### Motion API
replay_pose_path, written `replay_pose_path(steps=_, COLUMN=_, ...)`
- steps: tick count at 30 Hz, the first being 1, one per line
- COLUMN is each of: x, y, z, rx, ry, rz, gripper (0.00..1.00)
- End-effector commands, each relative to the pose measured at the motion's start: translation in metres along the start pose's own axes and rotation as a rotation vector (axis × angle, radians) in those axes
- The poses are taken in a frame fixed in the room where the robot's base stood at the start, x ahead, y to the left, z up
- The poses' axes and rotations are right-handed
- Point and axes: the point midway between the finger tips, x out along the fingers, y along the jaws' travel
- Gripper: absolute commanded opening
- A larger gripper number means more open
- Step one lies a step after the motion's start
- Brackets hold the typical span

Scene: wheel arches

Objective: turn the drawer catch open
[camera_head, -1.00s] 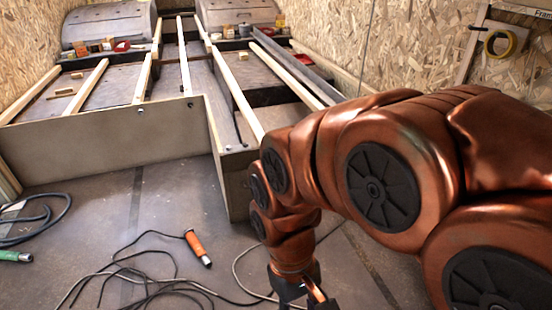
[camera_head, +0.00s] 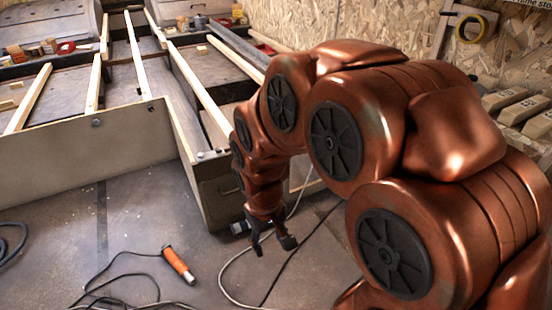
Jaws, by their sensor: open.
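My gripper (camera_head: 273,246) hangs at the end of my copper-coloured arm, pointing down over the grey floor. Its dark fingers are apart, with nothing seen between them. It is just in front of and right of the near corner of the low wooden bed frame (camera_head: 218,190). I cannot make out a drawer or a drawer catch. My arm hides part of the frame's right side. Small round dark fittings show on the frame's panels, one of them a dark knob (camera_head: 96,123) on the long front panel. I cannot tell whether any is the catch.
An orange-handled tool (camera_head: 179,264) with a dark cable lies on the floor at lower left. A pale cable (camera_head: 226,281) loops below my gripper. Wooden slats (camera_head: 198,88) span the frame. Yellow tape (camera_head: 470,27) hangs on the right wall. Open floor lies left of centre.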

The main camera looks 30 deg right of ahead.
Motion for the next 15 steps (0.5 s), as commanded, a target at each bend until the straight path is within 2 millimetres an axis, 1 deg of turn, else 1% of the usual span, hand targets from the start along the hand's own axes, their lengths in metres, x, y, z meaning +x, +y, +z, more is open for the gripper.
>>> replay_pose_path(steps=1, x=0.006, y=0.008, z=-0.021, rx=0.007, ry=0.029, rz=0.004, gripper=0.50)
replay_pose_path(steps=3, x=0.013, y=0.018, z=-0.051, rx=0.012, ry=0.088, rz=0.013, gripper=0.50)
replay_pose_path(steps=5, x=0.019, y=0.028, z=-0.077, rx=0.015, ry=0.138, rz=0.021, gripper=0.50)
replay_pose_path(steps=6, x=0.022, y=0.034, z=-0.094, rx=0.018, ry=0.176, rz=0.025, gripper=0.50)
replay_pose_path(steps=12, x=0.044, y=0.066, z=-0.172, rx=0.025, ry=0.336, rz=0.044, gripper=0.50)
replay_pose_path(steps=14, x=0.050, y=0.077, z=-0.194, rx=0.026, ry=0.387, rz=0.049, gripper=0.50)
replay_pose_path(steps=15, x=0.054, y=0.083, z=-0.209, rx=0.027, ry=0.422, rz=0.051, gripper=0.50)
